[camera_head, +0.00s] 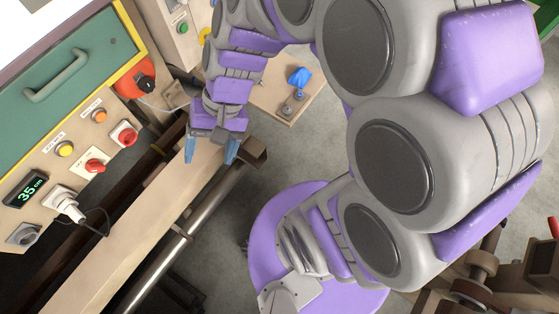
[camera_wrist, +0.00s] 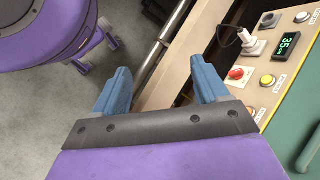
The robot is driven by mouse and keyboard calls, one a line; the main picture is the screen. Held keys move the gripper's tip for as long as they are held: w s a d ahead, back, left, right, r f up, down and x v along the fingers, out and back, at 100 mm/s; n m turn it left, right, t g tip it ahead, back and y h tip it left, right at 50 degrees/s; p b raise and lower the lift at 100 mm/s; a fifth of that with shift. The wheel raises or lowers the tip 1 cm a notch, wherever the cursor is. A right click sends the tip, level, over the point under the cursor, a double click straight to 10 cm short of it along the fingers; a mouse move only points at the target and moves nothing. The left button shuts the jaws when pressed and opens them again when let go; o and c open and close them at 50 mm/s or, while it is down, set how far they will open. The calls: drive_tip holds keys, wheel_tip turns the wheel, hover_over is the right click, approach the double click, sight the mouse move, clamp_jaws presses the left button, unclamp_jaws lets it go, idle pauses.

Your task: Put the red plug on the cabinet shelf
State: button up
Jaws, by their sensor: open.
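My gripper (camera_head: 210,154) is open and empty above the long beige beam beside the control cabinet (camera_head: 45,160). Its two blue fingers also show in the wrist view (camera_wrist: 160,70), with nothing between them. On the cabinet front are two red knob-like pieces, a lower one (camera_head: 95,165) and an upper one (camera_head: 124,137). One red piece also shows in the wrist view (camera_wrist: 236,73). I cannot tell whether either is the red plug. Both are left of my gripper and apart from it. I cannot make out a cabinet shelf with certainty.
A white plug (camera_head: 66,203) with a dark cord sits in the panel near a green "35" display (camera_head: 26,190). A metal rail (camera_head: 165,262) runs beside the beige beam (camera_head: 110,245). A small wooden surface (camera_head: 270,97) holds a blue item (camera_head: 299,77).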

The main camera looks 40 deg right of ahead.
drive_tip(key=s+d+r+n+h, duration=0.1)
drive_tip(key=s+d+n+h, duration=0.3)
drive_tip(key=s+d, duration=0.5)
drive_tip(key=shift+s+h, duration=1)
drive_tip(key=shift+s, duration=0.05)
